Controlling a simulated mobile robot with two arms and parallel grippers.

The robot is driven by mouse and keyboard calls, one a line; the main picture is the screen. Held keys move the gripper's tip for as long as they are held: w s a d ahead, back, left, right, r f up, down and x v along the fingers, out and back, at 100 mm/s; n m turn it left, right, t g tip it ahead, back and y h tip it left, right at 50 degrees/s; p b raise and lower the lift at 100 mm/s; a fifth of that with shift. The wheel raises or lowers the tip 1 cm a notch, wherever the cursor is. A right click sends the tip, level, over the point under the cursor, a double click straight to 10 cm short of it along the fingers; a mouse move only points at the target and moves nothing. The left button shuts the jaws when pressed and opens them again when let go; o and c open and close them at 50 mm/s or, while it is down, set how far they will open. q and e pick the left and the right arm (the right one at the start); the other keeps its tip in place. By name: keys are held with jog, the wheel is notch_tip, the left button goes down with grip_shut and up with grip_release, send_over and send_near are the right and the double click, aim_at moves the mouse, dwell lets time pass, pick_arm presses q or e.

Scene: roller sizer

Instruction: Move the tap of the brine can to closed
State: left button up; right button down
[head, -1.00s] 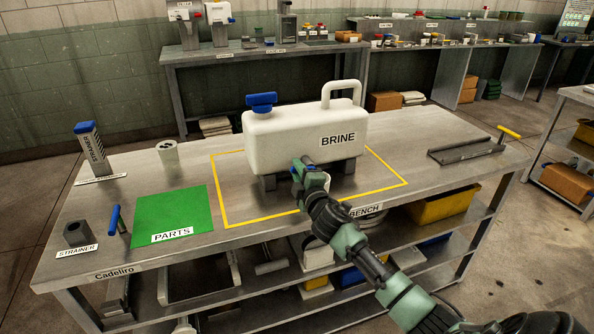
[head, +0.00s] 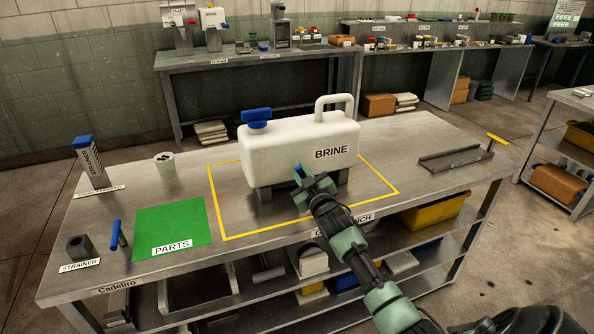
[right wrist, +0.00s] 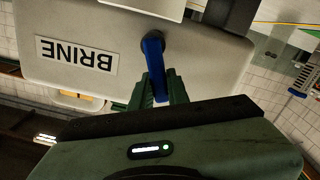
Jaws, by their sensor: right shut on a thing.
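The white brine can (head: 285,155), labelled BRINE, stands upright on dark feet inside a yellow outline on the bench. It has a blue cap at its top left and a white handle on top. My right gripper (head: 303,172) is at the lower front of the can. In the right wrist view the can (right wrist: 200,60) appears upside down, and the blue tap lever (right wrist: 154,60) sticks out from its dark pivot. My right gripper (right wrist: 158,90) is shut on the end of this lever. In the head view the gripper mostly hides the tap. My left gripper is not in view.
A metal tray (head: 450,160) lies at right.

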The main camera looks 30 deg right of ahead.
jog(key=m, duration=0.1)
jog(key=d+m+p, duration=0.1)
jog(key=m, duration=0.1)
jog(key=shift+s+d+r, duration=0.1)
jog(key=shift+s+r, duration=0.05)
jog(key=shift+r, duration=0.05)
jog(key=shift+d+m+p, duration=0.3)
jog(key=shift+m+p, duration=0.05)
jog(key=shift+m, duration=0.55)
jog(key=c, duration=1.4)
grip_release()
jog(key=shift+d, duration=0.1)
jog(key=shift+o, duration=0.2)
jog(key=shift+s, duration=0.1)
jog(key=v, duration=0.7)
jog(key=shift+s+b, duration=0.3)
jog(key=shift+s, duration=0.05)
jog(key=shift+f, duration=0.1)
